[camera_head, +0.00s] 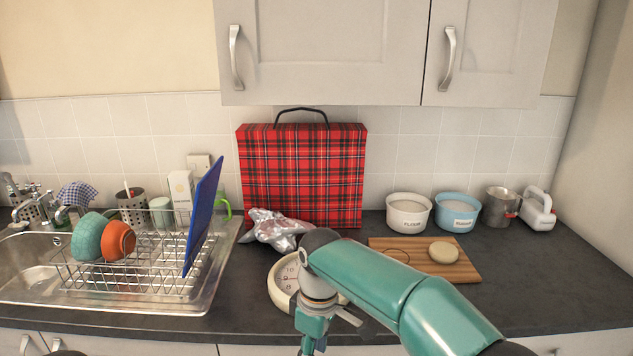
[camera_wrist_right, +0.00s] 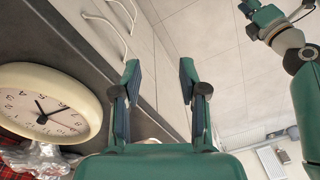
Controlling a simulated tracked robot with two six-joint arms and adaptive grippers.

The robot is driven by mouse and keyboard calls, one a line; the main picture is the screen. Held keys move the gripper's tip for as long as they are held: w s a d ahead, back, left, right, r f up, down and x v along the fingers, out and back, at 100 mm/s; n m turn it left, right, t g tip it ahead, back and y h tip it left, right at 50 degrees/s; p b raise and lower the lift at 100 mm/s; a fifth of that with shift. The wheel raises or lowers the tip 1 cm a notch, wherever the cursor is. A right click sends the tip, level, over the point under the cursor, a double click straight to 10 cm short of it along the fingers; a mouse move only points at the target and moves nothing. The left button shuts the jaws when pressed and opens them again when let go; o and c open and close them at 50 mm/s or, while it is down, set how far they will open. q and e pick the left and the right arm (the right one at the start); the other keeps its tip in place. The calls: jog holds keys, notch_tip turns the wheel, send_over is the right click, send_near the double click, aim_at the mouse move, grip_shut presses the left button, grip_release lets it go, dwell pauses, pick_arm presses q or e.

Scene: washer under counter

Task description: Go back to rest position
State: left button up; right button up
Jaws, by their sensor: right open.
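My right arm comes in from the right in the head view and bends down in front of the counter. Its gripper (camera_head: 313,335) is at the bottom middle, partly cut off by the frame. In the right wrist view the right gripper (camera_wrist_right: 159,72) is open, with nothing between its two fingers. A teal arm with a grey joint shows at the upper right there, probably my left arm, with its gripper (camera_wrist_right: 268,22) near the top edge. I cannot tell whether that gripper is open or shut.
A cream clock (camera_head: 275,284) is partly hidden behind my right arm; it also shows in the wrist view (camera_wrist_right: 90,98). Crumpled foil (camera_head: 275,228), a tartan case (camera_head: 302,170) and a wooden board (camera_head: 462,265) are nearby. A dish rack (camera_head: 150,270) stands left. Cupboards (camera_head: 320,50) hang above.

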jog(key=s+d+f+m+y, duration=0.1)
jog(key=s+d+f+m, duration=0.1)
jog(key=f, duration=0.6)
jog(key=s+d+f+m+y, duration=0.1)
jog(key=s+d+f+m, duration=0.15)
jog(key=f, duration=0.55)
jog(key=s+d+f+m+y, duration=0.1)
jog(key=s+d+f+m, duration=0.15)
jog(key=f, duration=0.55)
jog(key=s+d+f+m, duration=0.2)
jog(key=s+f+m, duration=0.1)
jog(key=s, duration=0.5)
jog(key=s+d+f+m+t, duration=0.1)
jog(key=s+d+f+m, duration=0.2)
jog(key=s, duration=0.5)
jog(key=shift+d+f+m, duration=0.35)
jog(key=shift+f+m, duration=0.45)
jog(key=shift+f, duration=0.05)
